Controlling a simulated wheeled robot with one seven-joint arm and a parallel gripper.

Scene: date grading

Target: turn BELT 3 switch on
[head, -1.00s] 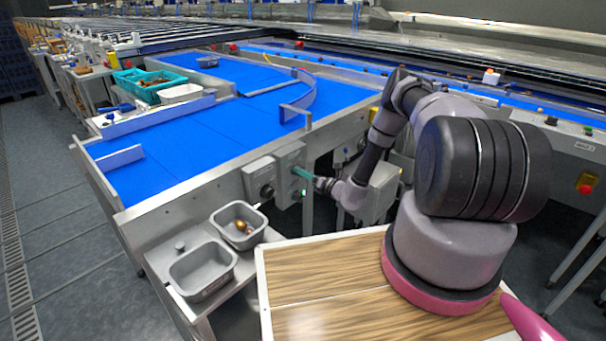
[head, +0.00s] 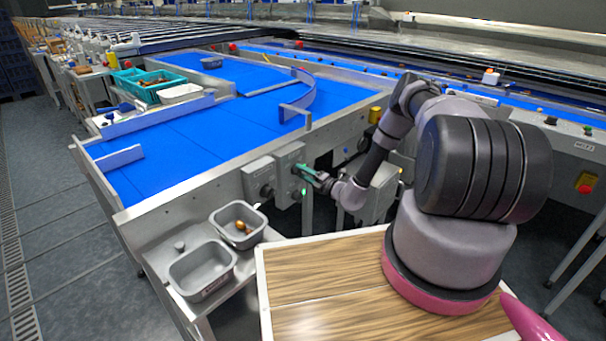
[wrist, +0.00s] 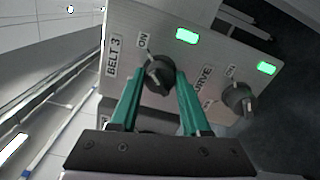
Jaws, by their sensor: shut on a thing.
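The BELT 3 switch is a dark rotary knob (wrist: 158,74) on a pale control box (wrist: 215,58), below an ON mark, with the BELT 3 label to its left. My gripper (wrist: 160,80) has teal fingers on either side of this knob and is shut on it. The fingers hide part of the knob, and I cannot tell exactly where it points. A green lamp (wrist: 187,36) is lit above it. In the head view my gripper (head: 301,170) is at the box (head: 288,157) on the conveyor's side.
A second knob (wrist: 239,99), with its own ON mark and a lit green lamp (wrist: 267,68), sits to the right. In the head view a neighbouring box (head: 257,171) is left of my gripper. Two grey bins (head: 203,285) stand on a shelf in front of the blue belt (head: 190,140).

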